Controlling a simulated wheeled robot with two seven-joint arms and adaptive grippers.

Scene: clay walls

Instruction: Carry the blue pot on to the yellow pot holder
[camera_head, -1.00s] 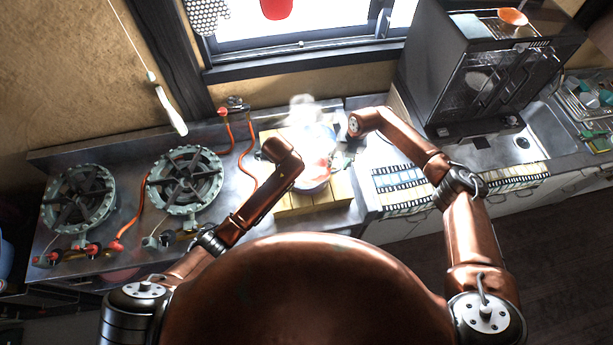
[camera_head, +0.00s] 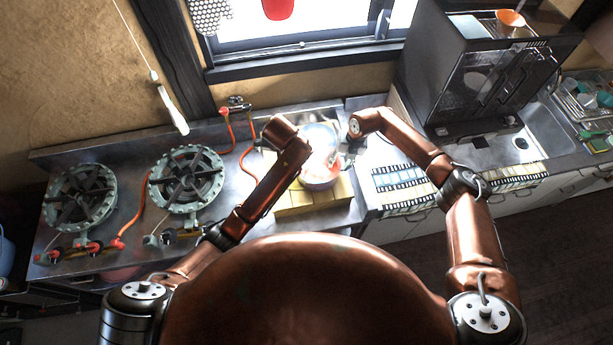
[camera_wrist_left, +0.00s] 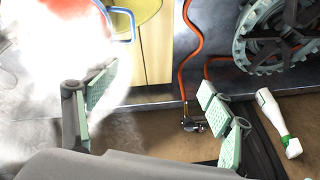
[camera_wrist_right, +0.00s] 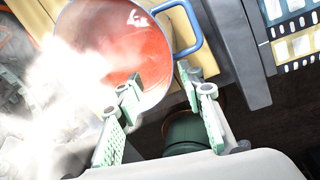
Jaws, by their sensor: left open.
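The blue pot (camera_head: 319,181), with red contents, stands upright over yellow wooden boards; steam blurs it. Its blue handle shows in the left wrist view (camera_wrist_left: 132,24) and another in the right wrist view (camera_wrist_right: 197,30). A yellow-green piece with a curved edge, seemingly the yellow pot holder (camera_wrist_left: 149,8), shows beside the pot under the handle; how far it reaches beneath the pot is hidden. My left gripper (camera_wrist_left: 157,105) is open and empty, behind the pot and to its left. My right gripper (camera_wrist_right: 160,88) has its fingers apart by the pot's right side, close to a handle but not closed on it.
Two gas burners (camera_head: 186,182) with orange hoses stand left of the boards (camera_head: 315,202). A film-strip patterned cloth (camera_head: 402,186) lies right of the pot. A dark oven (camera_head: 480,85) and a sink (camera_head: 548,130) are farther right. The window wall is behind.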

